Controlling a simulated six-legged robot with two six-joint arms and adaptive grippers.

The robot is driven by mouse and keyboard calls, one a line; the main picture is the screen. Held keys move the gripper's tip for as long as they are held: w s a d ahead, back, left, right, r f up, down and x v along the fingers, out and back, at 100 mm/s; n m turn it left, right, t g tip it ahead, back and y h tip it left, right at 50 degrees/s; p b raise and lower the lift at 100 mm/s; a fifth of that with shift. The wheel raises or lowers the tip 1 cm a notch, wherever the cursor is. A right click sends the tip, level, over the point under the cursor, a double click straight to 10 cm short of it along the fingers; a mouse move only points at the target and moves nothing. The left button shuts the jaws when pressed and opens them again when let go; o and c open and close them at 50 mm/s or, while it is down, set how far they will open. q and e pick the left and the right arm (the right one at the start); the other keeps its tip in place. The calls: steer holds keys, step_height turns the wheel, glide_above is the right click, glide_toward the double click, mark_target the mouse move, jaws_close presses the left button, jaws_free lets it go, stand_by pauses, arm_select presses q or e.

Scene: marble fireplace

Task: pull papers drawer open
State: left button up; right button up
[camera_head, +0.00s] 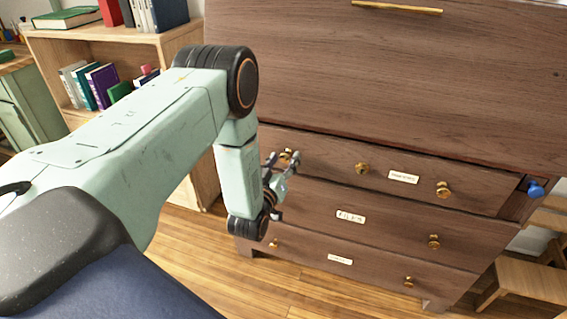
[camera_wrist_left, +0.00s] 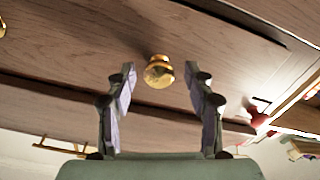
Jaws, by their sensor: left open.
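The wooden cabinet (camera_head: 390,75) has three stacked drawers below a large plain front. The top drawer (camera_head: 325,158) has brass knobs and a small white label (camera_head: 403,177) too small to read. The middle drawer (camera_head: 390,223) and bottom drawer (camera_head: 300,250) also carry labels I cannot read for certain. My left gripper (camera_head: 285,170) is at the left end of the top drawer, by its left brass knob (camera_head: 286,155). In the left wrist view the open fingers stand either side of a brass knob (camera_wrist_left: 158,72), with gaps visible. My right gripper is not in view.
A bookshelf (camera_head: 185,45) with books stands left of the cabinet. A blue object (camera_head: 535,188) sits at the top drawer's right end. A wooden stool (camera_head: 530,280) stands at the right. Bare wood floor (camera_head: 210,255) lies in front of the cabinet.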

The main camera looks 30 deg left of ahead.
arm_select(q)
jaws_close()
stand_by(0.5)
